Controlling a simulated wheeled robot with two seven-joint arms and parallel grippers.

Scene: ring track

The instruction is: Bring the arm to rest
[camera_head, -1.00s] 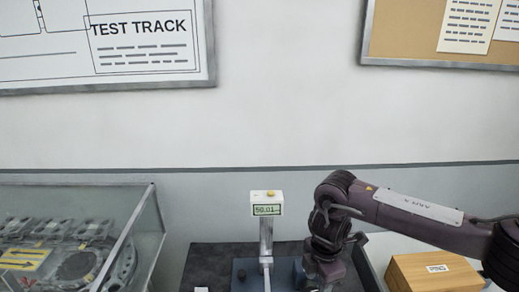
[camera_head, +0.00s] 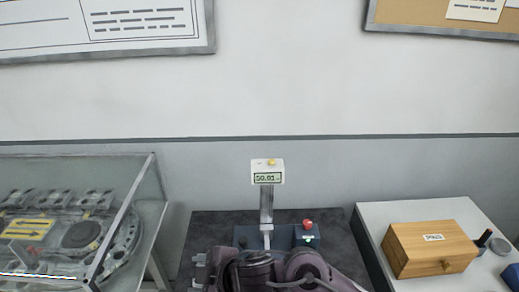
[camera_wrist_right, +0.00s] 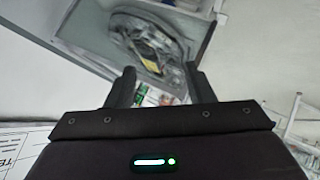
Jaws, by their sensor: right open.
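My right arm (camera_head: 290,268) is folded low at the bottom centre of the head view, in front of the dark bench. My right gripper (camera_head: 198,271) points left there, its two grey fingers apart. In the right wrist view the gripper (camera_wrist_right: 160,74) is open, with nothing between the fingers. Beyond them that view shows the ring track (camera_wrist_right: 150,45), tilted and some way off. My left gripper is not in view.
A glass case (camera_head: 150,215) with the ring track stands at left. A stand with a display (camera_head: 267,178) and a red button (camera_head: 308,224) are behind my arm on the dark bench (camera_head: 335,230). A wooden box (camera_head: 430,248) sits on a white table (camera_head: 380,215) at right.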

